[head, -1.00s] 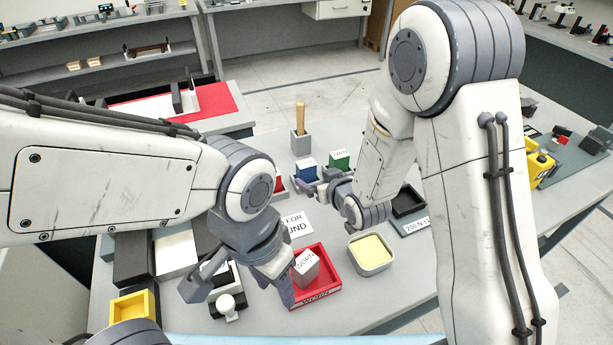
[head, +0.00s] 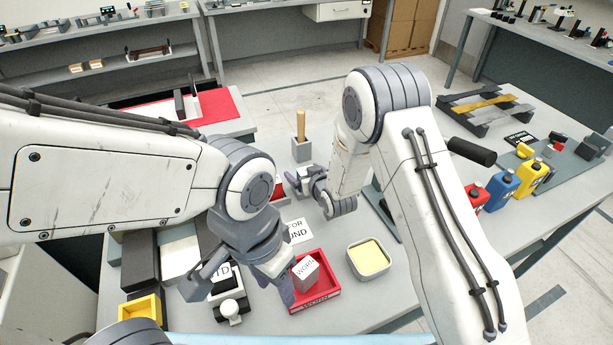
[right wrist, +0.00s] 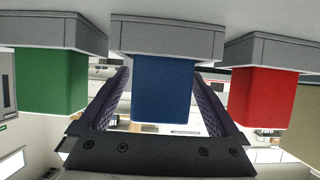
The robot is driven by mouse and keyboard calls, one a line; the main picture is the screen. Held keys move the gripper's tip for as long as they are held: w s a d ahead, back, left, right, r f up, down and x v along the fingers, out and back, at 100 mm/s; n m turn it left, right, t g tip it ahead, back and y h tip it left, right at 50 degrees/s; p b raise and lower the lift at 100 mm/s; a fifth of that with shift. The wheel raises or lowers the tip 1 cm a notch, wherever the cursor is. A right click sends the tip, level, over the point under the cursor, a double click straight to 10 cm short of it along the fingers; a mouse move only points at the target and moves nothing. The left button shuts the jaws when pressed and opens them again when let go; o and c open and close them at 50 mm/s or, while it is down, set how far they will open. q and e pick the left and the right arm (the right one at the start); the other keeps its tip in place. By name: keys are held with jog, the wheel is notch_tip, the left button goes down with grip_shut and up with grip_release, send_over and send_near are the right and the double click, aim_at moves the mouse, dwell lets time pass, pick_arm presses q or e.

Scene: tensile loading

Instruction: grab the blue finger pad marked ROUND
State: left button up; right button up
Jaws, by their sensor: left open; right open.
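The blue finger pad (right wrist: 162,90) hangs from a grey base in the middle of the right wrist view. No marking on it is readable. My right gripper (right wrist: 160,108) is open, with one finger on each side of the blue pad; I cannot tell whether either touches it. In the head view my right gripper (head: 303,186) is at the back of the bench, and the blue pad is hidden behind it and the arm. My left gripper (head: 238,287) is open and empty at the front, near a white knob and a red tray.
A green pad (right wrist: 50,80) and a red pad (right wrist: 263,98) flank the blue one closely. In the head view stand a red tray (head: 322,301) with a block marked WORN, a tin with yellow contents (head: 369,257), and a grey holder with a wooden handle (head: 301,150).

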jog(key=shift+w+a+f, duration=0.1)
jog(key=shift+w+f, duration=0.05)
jog(key=c, duration=1.4)
grip_shut()
jog(key=shift+r, duration=0.2)
